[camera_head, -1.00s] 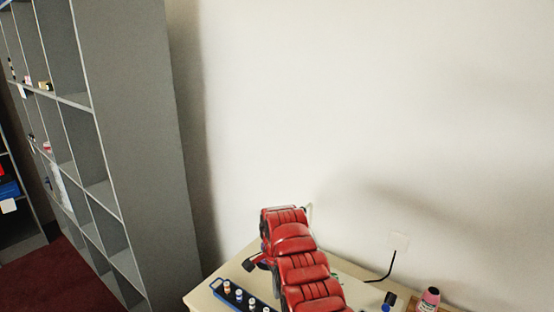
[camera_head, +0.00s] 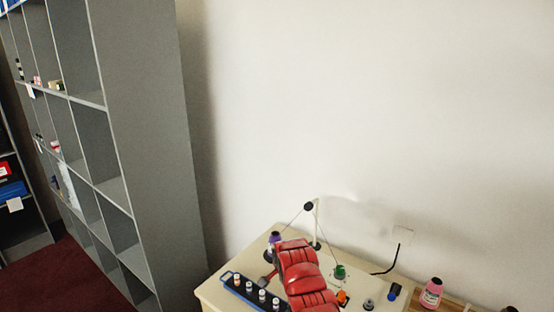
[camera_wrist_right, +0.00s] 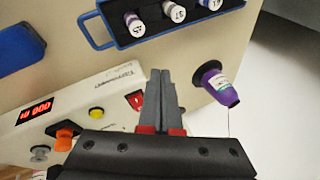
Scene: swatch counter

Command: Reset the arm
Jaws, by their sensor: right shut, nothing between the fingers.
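My right arm (camera_head: 300,275) is red and reaches over the cream table from the bottom of the head view. Its gripper (camera_wrist_right: 161,75) shows in the right wrist view, its two grey fingers together with nothing between them. In the head view the gripper is hidden by the arm or hard to make out. My left gripper is in neither view.
The purple bottle (camera_wrist_right: 219,87) stands near the table edge. A white device (camera_wrist_right: 75,115) has a red display. A pink bottle (camera_head: 431,293) stands at right. A grey shelf (camera_head: 150,130) rises at left.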

